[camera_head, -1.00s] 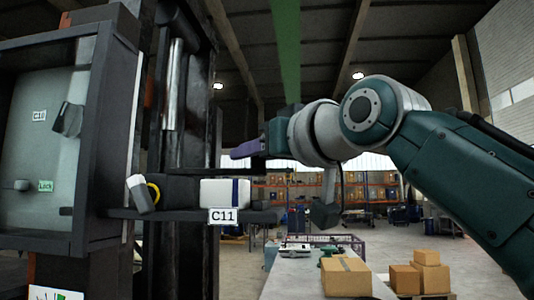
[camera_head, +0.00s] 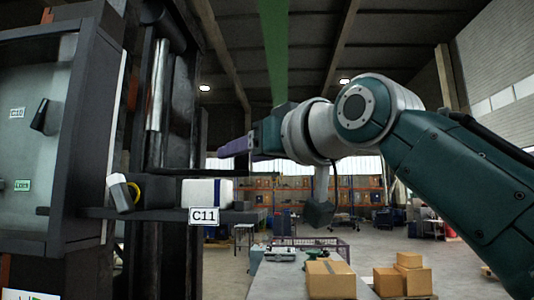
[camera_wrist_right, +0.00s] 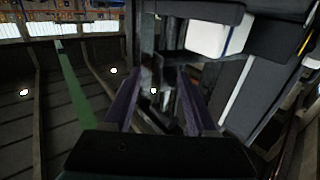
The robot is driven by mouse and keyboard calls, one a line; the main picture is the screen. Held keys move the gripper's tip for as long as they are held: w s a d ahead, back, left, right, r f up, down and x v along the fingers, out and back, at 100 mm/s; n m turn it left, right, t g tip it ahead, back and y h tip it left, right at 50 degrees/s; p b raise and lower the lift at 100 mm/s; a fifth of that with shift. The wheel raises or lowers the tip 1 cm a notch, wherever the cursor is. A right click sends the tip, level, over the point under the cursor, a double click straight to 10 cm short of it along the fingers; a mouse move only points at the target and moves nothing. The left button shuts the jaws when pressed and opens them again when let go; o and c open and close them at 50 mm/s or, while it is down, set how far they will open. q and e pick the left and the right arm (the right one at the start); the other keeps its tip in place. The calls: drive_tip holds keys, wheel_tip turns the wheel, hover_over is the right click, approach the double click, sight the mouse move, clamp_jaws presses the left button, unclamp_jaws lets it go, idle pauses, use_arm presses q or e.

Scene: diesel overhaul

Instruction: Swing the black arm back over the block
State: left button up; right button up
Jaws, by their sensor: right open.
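A white block with a dark blue stripe (camera_head: 207,193) sits on the black shelf labelled C11. It also shows in the wrist view (camera_wrist_right: 215,40). A thin black arm (camera_head: 195,172) runs level from the dark upright, just above the block in the head view; I cannot tell whether it lies straight over it. My right gripper (camera_head: 233,148) has purple fingers pointing left, above the black arm's right end. In the wrist view its fingers (camera_wrist_right: 157,100) are apart, with dark machine parts beyond and no clear object held. My left gripper is not in view.
A dark-framed cabinet (camera_head: 85,130) with a dial stands at left. A black item with a yellow ring (camera_head: 150,190) lies beside the block. Below, a bench (camera_head: 280,275) carries a cardboard box (camera_head: 330,280).

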drive_tip(key=b+v, duration=0.5)
drive_tip(key=v, duration=0.4)
drive_tip(key=shift+b, duration=0.35)
drive_tip(key=shift+d, duration=0.1)
